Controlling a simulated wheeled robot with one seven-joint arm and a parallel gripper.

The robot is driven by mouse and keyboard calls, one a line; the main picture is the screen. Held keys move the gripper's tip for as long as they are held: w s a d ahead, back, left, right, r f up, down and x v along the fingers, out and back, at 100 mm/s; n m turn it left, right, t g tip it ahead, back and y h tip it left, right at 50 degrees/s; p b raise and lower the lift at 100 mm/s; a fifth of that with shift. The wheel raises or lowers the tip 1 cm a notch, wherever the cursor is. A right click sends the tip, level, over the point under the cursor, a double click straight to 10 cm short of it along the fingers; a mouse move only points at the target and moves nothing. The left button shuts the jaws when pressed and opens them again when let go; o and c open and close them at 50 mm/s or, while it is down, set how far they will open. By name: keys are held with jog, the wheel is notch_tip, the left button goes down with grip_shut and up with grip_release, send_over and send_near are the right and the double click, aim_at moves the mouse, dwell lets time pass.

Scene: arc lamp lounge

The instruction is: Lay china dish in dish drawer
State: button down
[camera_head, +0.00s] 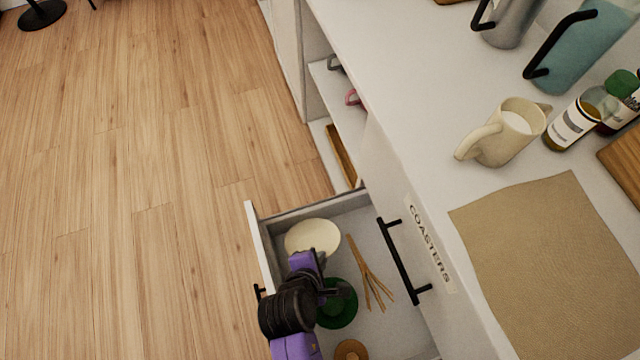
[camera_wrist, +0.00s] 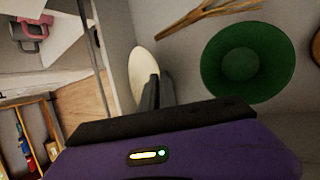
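The china dish (camera_head: 313,235) is a shallow cream plate at the far end of the open drawer (camera_head: 262,245). My gripper (camera_head: 318,262) is at the dish's near rim, inside the drawer outline. In the wrist view the dish (camera_wrist: 143,68) looks narrow and tilted compared with the green bowl. The dark fingers (camera_wrist: 155,95) lie on both sides of its lower rim and appear shut on it. Whether the dish touches the drawer floor or wall cannot be told.
The drawer also holds a green bowl (camera_head: 338,304), a wooden forked utensil (camera_head: 370,275) and a round wooden item (camera_head: 351,350). A shut drawer labelled COASTERS (camera_head: 430,245) is beside it. The counter bears a cream jug (camera_head: 505,135) and a tan mat (camera_head: 550,260).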

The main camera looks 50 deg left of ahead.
jog(key=shift+f+b, duration=0.95)
jog(key=shift+f, duration=2.05)
jog(key=shift+f, duration=0.1)
jog(key=c, duration=1.6)
grip_release()
jog(key=shift+c, duration=0.2)
jog(key=p+v, duration=0.4)
jog(key=v, duration=0.8)
